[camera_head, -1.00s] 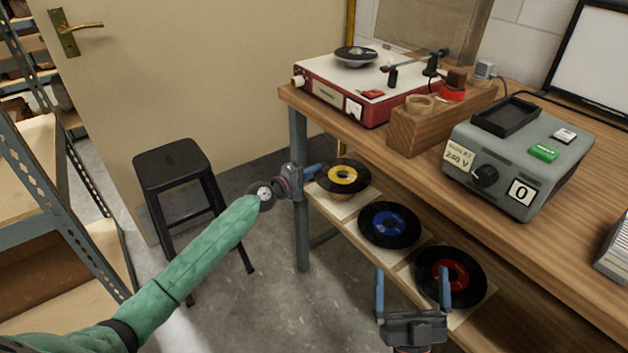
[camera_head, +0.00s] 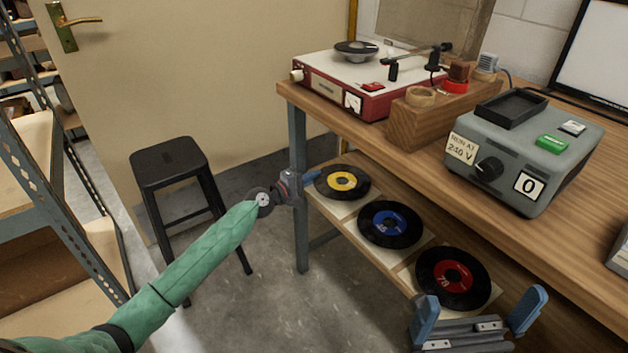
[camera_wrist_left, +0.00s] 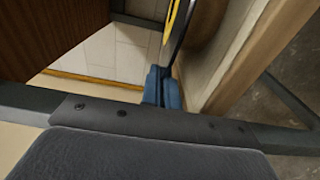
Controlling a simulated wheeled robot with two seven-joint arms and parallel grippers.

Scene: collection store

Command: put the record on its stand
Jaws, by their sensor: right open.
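The black record with a yellow label (camera_head: 342,182) lies flat at the far left end of the lower shelf, over a pale square. Any stand under it is hidden by the record. My left gripper (camera_head: 312,179) is at its left edge, and its blue fingers look closed on the rim. In the left wrist view the record (camera_wrist_left: 178,32) shows nearly edge-on at the closed blue fingers (camera_wrist_left: 164,80). My right gripper (camera_head: 481,297) is open and empty, in front of the red-label record.
A blue-label record (camera_head: 390,224) and a red-label record (camera_head: 453,278) lie along the same shelf (camera_head: 357,248). Above, the bench holds a red record player (camera_head: 350,88), a wooden block (camera_head: 420,122) and a grey box (camera_head: 520,165). A black stool (camera_head: 168,163) stands left.

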